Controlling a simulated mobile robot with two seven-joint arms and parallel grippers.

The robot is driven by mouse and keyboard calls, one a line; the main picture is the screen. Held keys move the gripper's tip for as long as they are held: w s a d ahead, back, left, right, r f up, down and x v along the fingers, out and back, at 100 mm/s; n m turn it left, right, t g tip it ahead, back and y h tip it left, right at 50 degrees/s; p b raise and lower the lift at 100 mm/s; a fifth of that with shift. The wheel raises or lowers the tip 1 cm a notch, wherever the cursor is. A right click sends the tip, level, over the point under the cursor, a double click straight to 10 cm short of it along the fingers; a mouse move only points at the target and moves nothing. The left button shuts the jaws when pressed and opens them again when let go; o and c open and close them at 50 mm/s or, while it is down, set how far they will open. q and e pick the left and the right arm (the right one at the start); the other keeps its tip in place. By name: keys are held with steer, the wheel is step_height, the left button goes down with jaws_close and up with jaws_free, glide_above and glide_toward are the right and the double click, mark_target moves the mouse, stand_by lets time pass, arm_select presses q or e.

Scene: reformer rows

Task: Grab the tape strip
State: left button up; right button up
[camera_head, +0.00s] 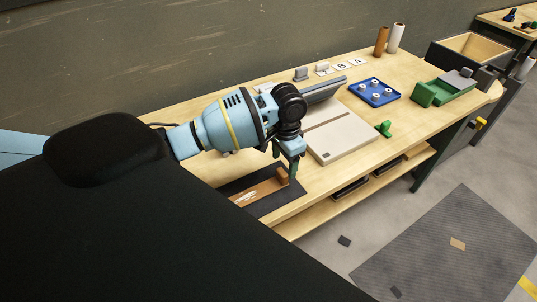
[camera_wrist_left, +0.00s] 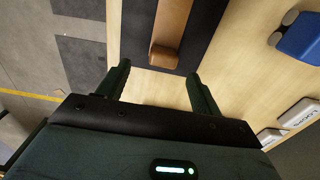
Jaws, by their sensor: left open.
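A long brown piece (camera_head: 262,188) lies on a dark mat (camera_head: 283,201) at the near left end of the table, with a whitish patch beside it. It looks like the tape strip, but I cannot tell for sure. In the left wrist view the brown piece (camera_wrist_left: 172,24) runs up the dark mat (camera_wrist_left: 135,28), its rounded end towards me. My left gripper (camera_head: 286,160) is over this end of the table, pointing down. In the left wrist view its fingers (camera_wrist_left: 157,74) are wide apart with nothing between them, the brown end just beyond. My right gripper does not show.
A beige board (camera_head: 345,138) lies just right of the gripper. Beyond it are a green clip (camera_head: 384,129), a blue tray (camera_head: 374,92) and a green holder (camera_head: 443,90). Letter cards (camera_head: 342,65) and two rolls (camera_head: 388,40) stand farther back. A wall runs behind the table.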

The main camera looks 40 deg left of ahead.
mark_target(284, 171)
arm_select(q)
steer(key=shift+w+f, duration=0.15)
steer(key=shift+f, duration=0.6)
steer(key=f, duration=0.5)
steer(key=shift+w+a, duration=0.15)
steer(key=shift+w, duration=0.05)
steer(key=shift+r, duration=0.1)
steer(key=c, duration=1.1)
steer(key=shift+o, duration=0.2)
steer(key=shift+r, duration=0.1)
